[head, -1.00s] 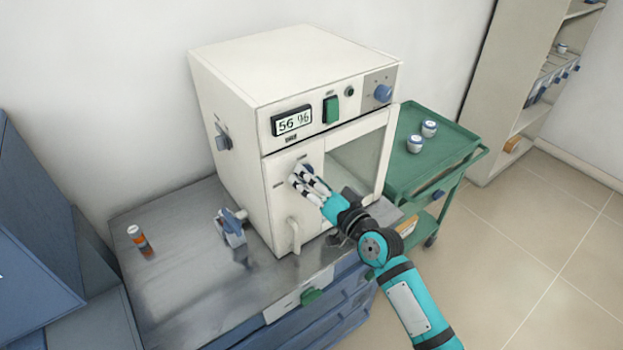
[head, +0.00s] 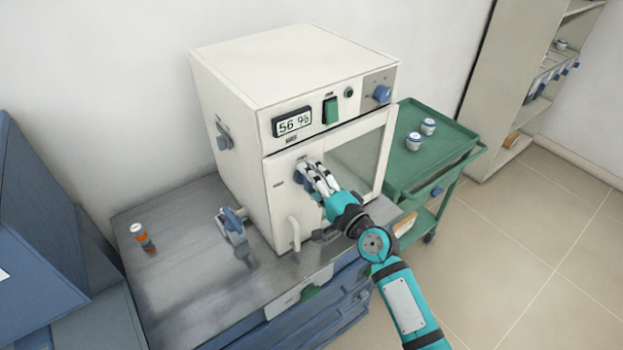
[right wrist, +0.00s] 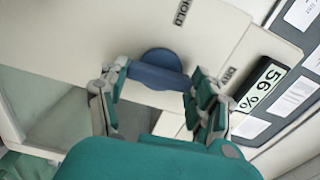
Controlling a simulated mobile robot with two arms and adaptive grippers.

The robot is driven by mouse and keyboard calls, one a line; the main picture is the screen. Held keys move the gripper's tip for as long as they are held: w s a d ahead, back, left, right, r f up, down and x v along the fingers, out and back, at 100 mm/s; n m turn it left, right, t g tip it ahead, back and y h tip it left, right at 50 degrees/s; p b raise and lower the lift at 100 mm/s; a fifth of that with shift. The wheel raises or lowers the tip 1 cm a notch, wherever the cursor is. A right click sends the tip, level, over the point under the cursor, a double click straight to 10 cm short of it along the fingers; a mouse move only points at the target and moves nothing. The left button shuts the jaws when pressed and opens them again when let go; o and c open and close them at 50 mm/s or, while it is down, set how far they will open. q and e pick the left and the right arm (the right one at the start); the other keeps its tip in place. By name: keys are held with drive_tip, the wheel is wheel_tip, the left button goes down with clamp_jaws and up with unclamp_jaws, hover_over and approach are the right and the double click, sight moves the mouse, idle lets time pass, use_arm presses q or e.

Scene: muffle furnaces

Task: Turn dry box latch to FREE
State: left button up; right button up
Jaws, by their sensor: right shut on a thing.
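The dry box (head: 280,75) is a cream cabinet on the metal bench. Its display reads 56 %. The blue latch (head: 301,173) is on the upper part of its front door, partly hidden by my fingers in the head view. My right gripper (head: 315,178) is shut on the latch. In the right wrist view the latch (right wrist: 158,71) is a blue bar on a round base, lying between the two fingers of my right gripper (right wrist: 158,88). Labels reading HOLD and DRY show near it. I see no FREE label. My left gripper is out of view.
A door handle (head: 294,232) stands below the latch. A small blue-and-grey device (head: 232,225) and an orange bottle (head: 142,238) stand on the bench (head: 185,290) to the left. A green cart (head: 440,165) with two small jars is at the right.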

drive_tip(key=shift+m, duration=0.4)
drive_tip(key=o, duration=1.2)
drive_tip(key=v, duration=1.2)
